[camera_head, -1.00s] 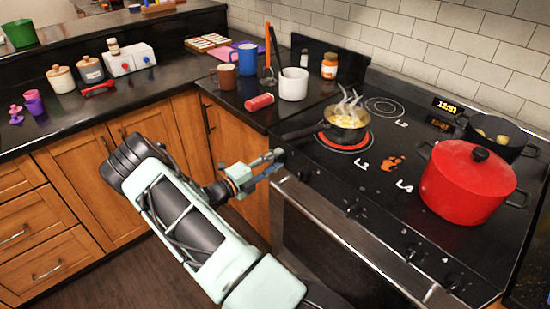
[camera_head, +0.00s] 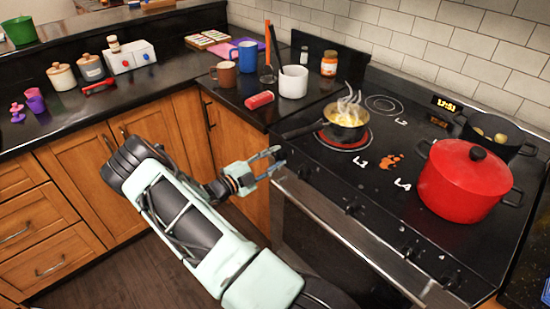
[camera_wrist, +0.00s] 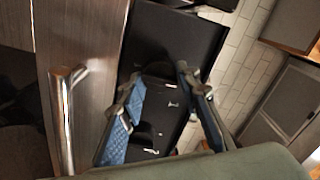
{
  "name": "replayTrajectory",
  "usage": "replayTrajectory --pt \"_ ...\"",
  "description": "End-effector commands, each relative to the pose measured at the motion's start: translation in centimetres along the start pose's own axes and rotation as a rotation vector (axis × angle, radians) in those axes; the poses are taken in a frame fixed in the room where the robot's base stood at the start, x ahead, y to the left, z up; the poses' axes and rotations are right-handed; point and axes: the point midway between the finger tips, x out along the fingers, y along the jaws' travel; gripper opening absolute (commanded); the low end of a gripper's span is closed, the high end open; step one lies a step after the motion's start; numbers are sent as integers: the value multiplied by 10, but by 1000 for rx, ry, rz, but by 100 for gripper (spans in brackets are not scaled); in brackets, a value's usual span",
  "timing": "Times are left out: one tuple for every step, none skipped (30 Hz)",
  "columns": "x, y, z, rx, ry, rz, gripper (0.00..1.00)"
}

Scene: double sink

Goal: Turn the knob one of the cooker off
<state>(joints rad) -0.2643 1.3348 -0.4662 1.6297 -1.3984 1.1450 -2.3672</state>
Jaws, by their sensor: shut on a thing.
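The cooker (camera_head: 325,205) is black, with a row of dark knobs along its front edge. My gripper (camera_head: 279,157) is at the front left corner of the cooker, with its two fingers on either side of the leftmost knob, knob one. That knob is mostly hidden by the fingers. In the wrist view my gripper (camera_wrist: 160,76) has its blue-padded fingers over the black cooker edge, and the knob is hard to make out.
A red lidded pot (camera_head: 465,182) and a black pot (camera_head: 500,136) stand on the right of the cooker. The oven handle (camera_head: 335,235) runs just below the knobs. A second knob (camera_head: 305,172) is close to my gripper.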

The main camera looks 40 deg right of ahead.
Motion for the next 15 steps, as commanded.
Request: replayTrajectory --pt "0 0 0 -2 0 -1 6" --pt "0 0 0 -2 0 -1 6" --pt "0 0 0 -2 0 -1 6" --pt "0 0 0 -1 0 -1 6" --pt "0 0 0 -1 0 -1 6" --pt "0 0 0 -1 0 -1 6" --pt "0 0 0 -1 0 -1 6" --pt "0 0 0 -1 0 -1 6" --pt "0 0 0 -1 0 -1 32" --pt "0 0 0 -1 0 -1 36" --pt "0 0 0 -1 0 -1 39" --pt "0 0 0 -1 0 -1 43" --pt "0 0 0 0 0 -1 47" --pt "0 0 0 0 0 -1 48" --pt "0 0 0 0 0 -1 48"
